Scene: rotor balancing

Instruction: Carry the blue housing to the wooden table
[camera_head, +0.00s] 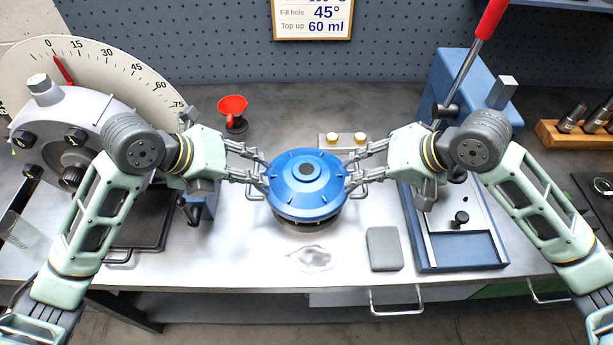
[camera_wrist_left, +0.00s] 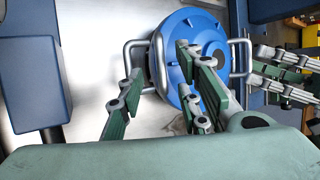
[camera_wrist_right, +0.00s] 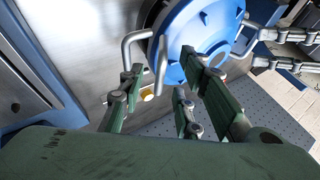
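The blue housing (camera_head: 307,188) is a round domed part with a dark centre and a metal handle on each side. It sits upright over a dark round base at the middle of the grey bench. My left gripper (camera_head: 256,173) is at its left handle, fingers apart on either side of the bar; the handle (camera_wrist_left: 160,62) shows between them in the left wrist view. My right gripper (camera_head: 358,171) is likewise spread around the right handle (camera_wrist_right: 160,65). Contact between fingers and bars cannot be made out. No wooden table is seen.
A large dial machine (camera_head: 70,150) stands left and a blue press (camera_head: 455,235) with a red lever stands right. A red funnel (camera_head: 232,110) is behind. A clear puddle (camera_head: 313,258) and a grey block (camera_head: 384,249) lie in front. A wooden tool rack (camera_head: 570,135) is far right.

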